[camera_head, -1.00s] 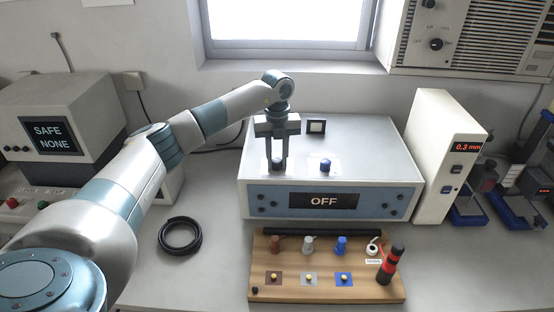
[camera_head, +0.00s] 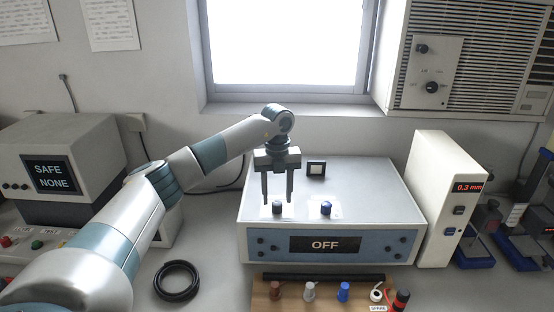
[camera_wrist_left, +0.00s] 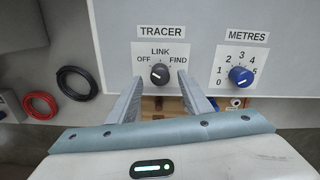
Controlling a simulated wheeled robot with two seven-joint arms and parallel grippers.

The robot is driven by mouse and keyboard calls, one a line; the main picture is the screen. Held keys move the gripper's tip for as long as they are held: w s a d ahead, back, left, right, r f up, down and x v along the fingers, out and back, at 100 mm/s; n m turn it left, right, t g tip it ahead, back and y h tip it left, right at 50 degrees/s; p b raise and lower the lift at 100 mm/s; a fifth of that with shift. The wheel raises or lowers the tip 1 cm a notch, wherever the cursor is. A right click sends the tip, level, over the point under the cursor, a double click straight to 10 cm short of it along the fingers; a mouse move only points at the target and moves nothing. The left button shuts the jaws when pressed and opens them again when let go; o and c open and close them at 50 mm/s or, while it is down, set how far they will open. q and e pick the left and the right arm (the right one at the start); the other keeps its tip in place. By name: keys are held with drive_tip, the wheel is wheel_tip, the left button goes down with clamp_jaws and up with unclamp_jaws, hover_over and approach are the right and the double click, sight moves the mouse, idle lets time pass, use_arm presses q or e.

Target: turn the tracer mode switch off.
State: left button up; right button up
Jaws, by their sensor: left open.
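The tracer mode switch is a dark round knob (camera_head: 277,208) on top of the grey tracer box (camera_head: 375,190). In the left wrist view the knob (camera_wrist_left: 160,74) sits under the TRACER label, with OFF at left, LINK above and FIND at right. Its small white mark seems to lean to the OFF side. The box's front display (camera_head: 325,244) reads OFF. My left gripper (camera_head: 277,201) points down, open, its fingertips on either side of the knob near its top and apart from it. My right gripper is out of view.
A blue METRES knob (camera_head: 326,208) sits right of the switch. A small dark-framed square (camera_head: 316,169) is behind. A white 0.3 mm unit (camera_head: 432,200) stands right, a SAFE NONE box (camera_head: 70,160) left. A wooden sample board (camera_head: 262,290) lies in front, a black cable coil (camera_head: 177,281) beside it.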

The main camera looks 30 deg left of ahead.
sight(277, 203)
use_arm(q)
wheel_tip(277, 203, up, 15)
drive_tip(key=b, duration=0.3)
drive_tip(key=shift+f, duration=0.15)
drive_tip(key=shift+f, duration=0.1)
idle(0.6)
